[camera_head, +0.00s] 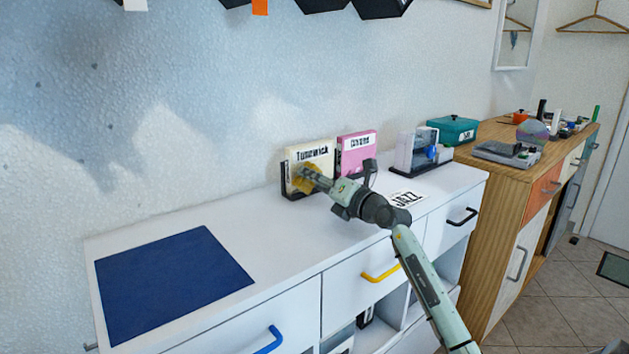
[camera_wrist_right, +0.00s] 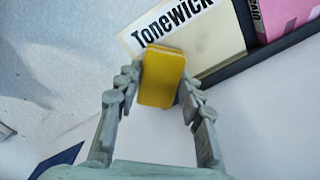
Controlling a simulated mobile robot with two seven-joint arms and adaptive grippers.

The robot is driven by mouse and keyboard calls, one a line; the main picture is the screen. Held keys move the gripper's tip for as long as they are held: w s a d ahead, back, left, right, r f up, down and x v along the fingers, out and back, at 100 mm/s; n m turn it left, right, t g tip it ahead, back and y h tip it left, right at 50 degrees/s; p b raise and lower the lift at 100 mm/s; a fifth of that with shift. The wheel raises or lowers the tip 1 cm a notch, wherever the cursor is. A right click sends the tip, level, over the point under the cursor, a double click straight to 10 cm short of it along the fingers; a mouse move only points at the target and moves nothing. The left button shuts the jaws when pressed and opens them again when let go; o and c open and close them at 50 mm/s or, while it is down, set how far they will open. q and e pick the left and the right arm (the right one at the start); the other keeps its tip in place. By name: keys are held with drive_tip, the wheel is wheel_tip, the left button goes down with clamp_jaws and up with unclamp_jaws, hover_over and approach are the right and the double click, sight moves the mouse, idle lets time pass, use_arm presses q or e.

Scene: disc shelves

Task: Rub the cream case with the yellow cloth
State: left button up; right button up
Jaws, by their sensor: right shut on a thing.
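The cream case (camera_head: 322,165), lettered "Tonewick", stands upright in a dark holder on the white cabinet top against the wall. It also shows in the right wrist view (camera_wrist_right: 217,42). My right gripper (camera_head: 306,177) is shut on the yellow cloth (camera_head: 301,185), which looks like a folded yellow block between the fingers in the right wrist view (camera_wrist_right: 161,77). The cloth overlaps the left part of the case's front face and looks against it or very close; I cannot tell whether they touch. My left gripper is not in view.
A pink case (camera_head: 356,148) stands just right of the cream one. Further right are a white device (camera_head: 416,150), a teal box (camera_head: 453,130) and a "JAZZ" card (camera_head: 407,199). A blue mat (camera_head: 170,282) lies at the left; the cabinet top between it and the cases is clear.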

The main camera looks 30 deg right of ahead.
drive_tip(key=shift+w, duration=0.9)
